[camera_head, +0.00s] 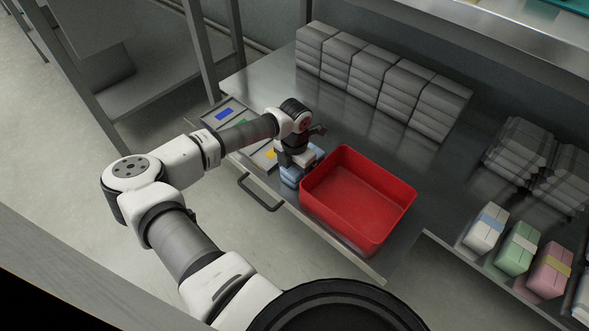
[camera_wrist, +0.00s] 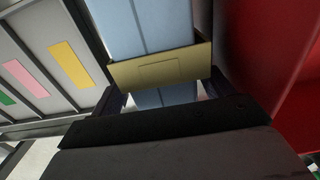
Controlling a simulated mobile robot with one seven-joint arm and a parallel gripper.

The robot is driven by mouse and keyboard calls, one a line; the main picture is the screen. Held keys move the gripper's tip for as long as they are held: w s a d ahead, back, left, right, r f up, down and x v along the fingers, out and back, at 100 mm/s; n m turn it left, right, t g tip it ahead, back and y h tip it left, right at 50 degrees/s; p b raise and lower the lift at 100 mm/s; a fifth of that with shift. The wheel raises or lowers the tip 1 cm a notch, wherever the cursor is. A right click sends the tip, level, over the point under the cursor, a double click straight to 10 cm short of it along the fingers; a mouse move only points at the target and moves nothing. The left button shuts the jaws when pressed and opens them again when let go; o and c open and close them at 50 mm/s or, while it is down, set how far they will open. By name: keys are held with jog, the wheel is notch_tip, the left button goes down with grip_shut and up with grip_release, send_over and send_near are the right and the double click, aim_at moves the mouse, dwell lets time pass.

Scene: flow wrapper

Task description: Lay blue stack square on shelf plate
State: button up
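The blue stack (camera_head: 290,176) is at the front of the steel table, just left of the red bin. In the wrist view the blue stack (camera_wrist: 150,22) has a tan band (camera_wrist: 160,66) around it and lies straight ahead of my gripper. My gripper (camera_head: 292,157) points down at the stack, and the arm hides part of it. In the wrist view my gripper (camera_wrist: 165,97) has a finger on each side of the stack's near end. I cannot tell whether the fingers press on it. I cannot pick out the shelf plate with certainty.
The open, empty red bin (camera_head: 358,197) stands close on the right. Grey panels with coloured labels (camera_head: 224,114) lie to the left. Grey stacks (camera_head: 380,80) line the table's back. Banded white, green and pink stacks (camera_head: 516,249) sit at the right. Mid-table is clear.

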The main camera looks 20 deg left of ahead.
jog(key=shift+r, duration=0.15)
notch_tip(320, 180, up, 14)
jog(key=p, duration=0.4)
jog(key=shift+f, duration=0.2)
dwell(0.3)
